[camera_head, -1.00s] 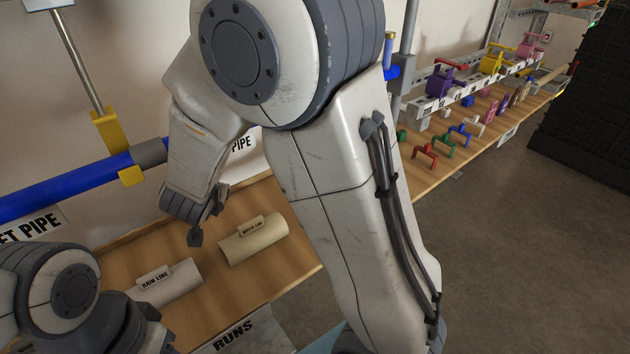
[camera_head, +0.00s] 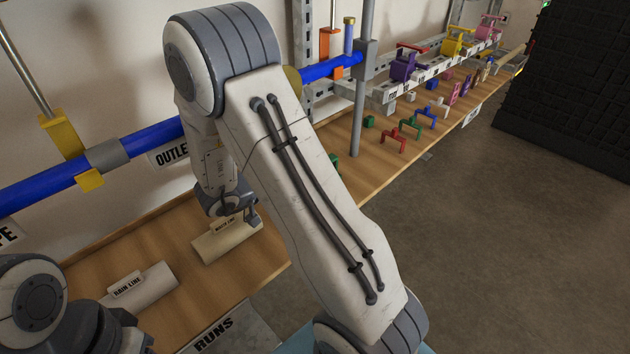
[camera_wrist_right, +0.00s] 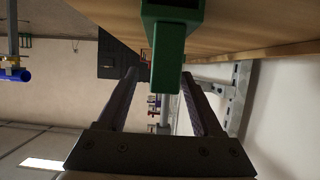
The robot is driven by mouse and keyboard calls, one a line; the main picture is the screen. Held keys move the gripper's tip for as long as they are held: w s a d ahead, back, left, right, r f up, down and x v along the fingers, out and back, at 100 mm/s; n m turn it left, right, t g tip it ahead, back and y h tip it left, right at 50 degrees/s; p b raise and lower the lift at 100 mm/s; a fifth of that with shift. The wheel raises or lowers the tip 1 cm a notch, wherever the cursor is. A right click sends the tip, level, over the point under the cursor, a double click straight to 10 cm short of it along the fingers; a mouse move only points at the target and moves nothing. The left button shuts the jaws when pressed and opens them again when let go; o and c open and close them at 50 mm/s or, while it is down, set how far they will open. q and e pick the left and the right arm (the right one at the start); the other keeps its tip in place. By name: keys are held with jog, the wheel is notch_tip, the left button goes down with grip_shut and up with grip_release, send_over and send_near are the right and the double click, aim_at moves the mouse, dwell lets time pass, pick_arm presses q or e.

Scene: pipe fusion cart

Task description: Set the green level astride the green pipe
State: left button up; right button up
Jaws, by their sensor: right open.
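A green block-shaped thing (camera_wrist_right: 170,50) fills the top middle of the right wrist view, beyond and between the fingertips. I cannot tell for sure that it is the green level. A bit of green (camera_head: 333,160) shows beside my right arm in the head view, mostly hidden. My right gripper (camera_wrist_right: 160,78) is open with nothing gripped. In the head view it (camera_head: 245,212) is low over the bench by the cream waste line piece, partly hidden by the arm. My left gripper (camera_head: 130,325) is at the lower left, its jaws unclear. I see no green pipe.
A blue pipe (camera_head: 140,142) runs along the wall above the wooden bench (camera_head: 95,262). White rain line (camera_head: 145,288) and cream waste line (camera_head: 225,240) pieces lie on the bench. Red (camera_head: 393,141), green (camera_head: 410,128) and blue (camera_head: 426,117) bracket shapes stand farther right. A grey post (camera_head: 360,110) rises nearby.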

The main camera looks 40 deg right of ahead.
jog(key=x, duration=0.4)
jog(key=shift+w+d+f+b, duration=0.1)
jog(key=shift+w+f+b, duration=0.05)
jog(key=shift+b, duration=0.15)
grip_shut()
jog(key=shift+r, duration=0.6)
jog(key=shift+a+r+p, duration=0.25)
jog(key=shift+r+p, duration=0.1)
jog(key=shift+r, duration=0.25)
jog(key=shift+a+r+p, duration=0.2)
jog(key=shift+r+p, duration=0.1)
jog(key=shift+r, duration=0.35)
jog(key=s+a, duration=0.3)
jog(key=a, duration=0.1)
jog(key=s+a+p, duration=0.1)
jog(key=s+a, duration=0.2)
jog(key=a, duration=0.2)
jog(key=s+a, duration=0.4)
jog(key=a, duration=0.1)
jog(key=shift+a, duration=0.1)
